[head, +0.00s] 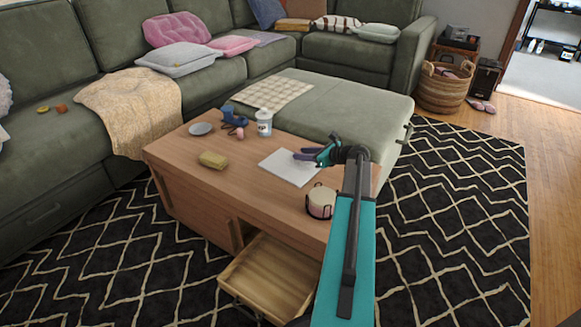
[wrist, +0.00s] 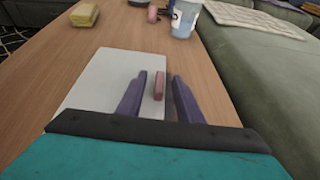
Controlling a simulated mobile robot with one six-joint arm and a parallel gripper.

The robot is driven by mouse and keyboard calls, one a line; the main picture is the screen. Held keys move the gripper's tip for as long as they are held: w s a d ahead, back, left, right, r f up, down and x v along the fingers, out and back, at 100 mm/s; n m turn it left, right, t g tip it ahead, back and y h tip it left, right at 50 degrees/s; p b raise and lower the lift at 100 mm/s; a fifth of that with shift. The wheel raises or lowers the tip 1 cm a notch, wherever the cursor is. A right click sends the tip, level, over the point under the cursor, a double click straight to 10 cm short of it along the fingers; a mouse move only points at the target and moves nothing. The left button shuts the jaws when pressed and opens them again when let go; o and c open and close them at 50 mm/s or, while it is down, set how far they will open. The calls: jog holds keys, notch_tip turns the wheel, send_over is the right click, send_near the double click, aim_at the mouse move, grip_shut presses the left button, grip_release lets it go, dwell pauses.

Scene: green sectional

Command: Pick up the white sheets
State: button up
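The white sheets (head: 285,170) lie flat as a thin stack on the wooden coffee table, near its right side. They also show in the wrist view (wrist: 95,85), under and left of my fingers. My gripper (head: 304,155) is over the far right part of the sheets. In the wrist view its two purple fingers (wrist: 160,76) stand apart with a gap between them. A small pink block (wrist: 159,86) shows in that gap, at the right edge of the sheets; I cannot tell whether the fingers touch it.
On the coffee table (head: 255,185) are a yellow sponge (head: 213,160), a grey dish (head: 201,128), a white-and-blue cup (head: 264,122) and a round holder (head: 321,201). An open drawer (head: 270,278) juts out in front. A green ottoman (head: 340,108) adjoins behind.

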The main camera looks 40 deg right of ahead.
grip_shut()
jog(key=shift+r, duration=0.15)
jog(key=shift+r+p, duration=0.65)
jog(key=shift+r, duration=0.25)
notch_tip(320, 180, up, 2)
jog(key=shift+r+p, duration=0.1)
jog(key=shift+p, duration=0.5)
jog(key=a+p, duration=0.1)
jog(key=a, duration=0.4)
jog(key=a+p, duration=0.1)
jog(key=a, duration=0.4)
jog(key=s+a+p, duration=0.1)
jog(key=a, duration=0.5)
jog(key=shift+r+p, duration=0.35)
jog(key=shift+p, duration=0.05)
